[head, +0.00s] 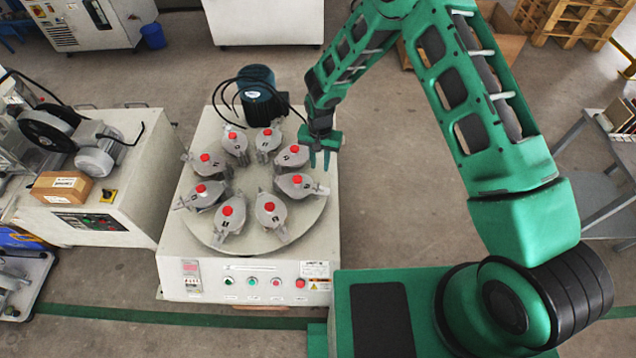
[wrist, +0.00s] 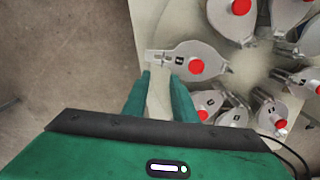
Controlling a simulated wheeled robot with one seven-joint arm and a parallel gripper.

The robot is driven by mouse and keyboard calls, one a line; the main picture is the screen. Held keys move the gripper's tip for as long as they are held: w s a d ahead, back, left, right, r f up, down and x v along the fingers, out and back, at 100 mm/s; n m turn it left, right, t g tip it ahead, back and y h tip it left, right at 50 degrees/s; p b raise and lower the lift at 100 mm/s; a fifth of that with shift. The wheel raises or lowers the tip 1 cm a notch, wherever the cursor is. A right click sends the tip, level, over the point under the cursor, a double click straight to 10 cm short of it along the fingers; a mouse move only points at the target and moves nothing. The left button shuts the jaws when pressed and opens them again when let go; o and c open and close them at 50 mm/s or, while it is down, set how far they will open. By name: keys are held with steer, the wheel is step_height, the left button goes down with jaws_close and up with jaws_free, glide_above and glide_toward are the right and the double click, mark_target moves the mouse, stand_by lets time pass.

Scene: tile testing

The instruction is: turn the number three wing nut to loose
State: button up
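A round turntable (head: 240,240) carries a ring of several grey clamp-like fixtures, each with a red knob; their number labels are too small to read surely, so I cannot tell which is number three. My gripper (head: 326,160) hangs at the turntable's right edge, beside the right-hand fixtures (head: 298,187). In the wrist view my gripper (wrist: 160,80) is open, its two green fingers apart with nothing held between them. Just beyond the fingertips lies the outer lug (wrist: 157,57) of one fixture (wrist: 202,55), with a small part on it that may be a wing nut. I see no contact.
The turntable sits on a white machine (head: 185,245) with front buttons and a dark motor (head: 262,95) with cables behind. Another machine with a cardboard box (head: 62,187) stands at left. A grey shelf (head: 590,185) stands at right. Floor between is clear.

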mark_target(318, 185)
steer(key=f, duration=1.1)
steer(key=shift+s+a+f, duration=0.1)
steer(key=shift+a+f, duration=0.2)
steer(key=shift+c, duration=0.6)
jaws_close()
